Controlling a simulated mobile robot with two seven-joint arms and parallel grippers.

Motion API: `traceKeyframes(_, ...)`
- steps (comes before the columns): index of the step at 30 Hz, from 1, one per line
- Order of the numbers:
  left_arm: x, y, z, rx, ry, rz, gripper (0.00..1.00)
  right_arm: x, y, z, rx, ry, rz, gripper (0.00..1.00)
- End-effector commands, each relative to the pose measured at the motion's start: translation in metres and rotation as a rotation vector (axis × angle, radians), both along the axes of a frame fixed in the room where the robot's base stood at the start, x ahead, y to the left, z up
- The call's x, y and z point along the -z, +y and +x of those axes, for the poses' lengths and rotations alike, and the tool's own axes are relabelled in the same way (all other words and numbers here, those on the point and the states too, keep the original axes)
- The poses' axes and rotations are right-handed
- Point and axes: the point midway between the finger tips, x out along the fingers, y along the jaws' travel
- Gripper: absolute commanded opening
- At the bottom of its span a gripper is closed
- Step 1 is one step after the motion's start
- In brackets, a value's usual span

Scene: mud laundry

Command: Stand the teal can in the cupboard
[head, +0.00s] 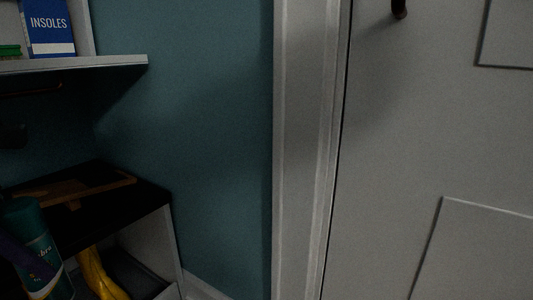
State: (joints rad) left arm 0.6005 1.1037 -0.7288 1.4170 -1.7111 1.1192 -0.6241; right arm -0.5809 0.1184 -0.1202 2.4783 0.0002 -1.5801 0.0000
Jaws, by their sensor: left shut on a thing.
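The teal can (34,232) is at the lower left edge, slightly tilted in the picture, with pale lettering on its side. Its lower left part is cut off or covered. My left gripper (26,262) shows as a dark bar slanting across the can and is shut on it; most of the gripper is out of the picture. The can appears in front of a bench with a black top (147,193). My right gripper is not in view. No cupboard can be made out for certain.
A white shelf (110,62) at the upper left bears a blue INSOLES box (49,28) and a green brush-like item (10,51). A brown wooden item (95,190) lies on the black top. A yellow item (95,272) sits below. A grey door (430,140) fills the right.

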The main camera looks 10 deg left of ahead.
Motion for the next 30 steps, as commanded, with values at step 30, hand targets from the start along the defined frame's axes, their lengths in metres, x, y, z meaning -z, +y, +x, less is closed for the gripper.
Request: traceKeyframes(30, -0.459, -0.160, -0.027, 1.615, -0.002, 0.000, 0.00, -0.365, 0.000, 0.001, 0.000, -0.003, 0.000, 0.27)
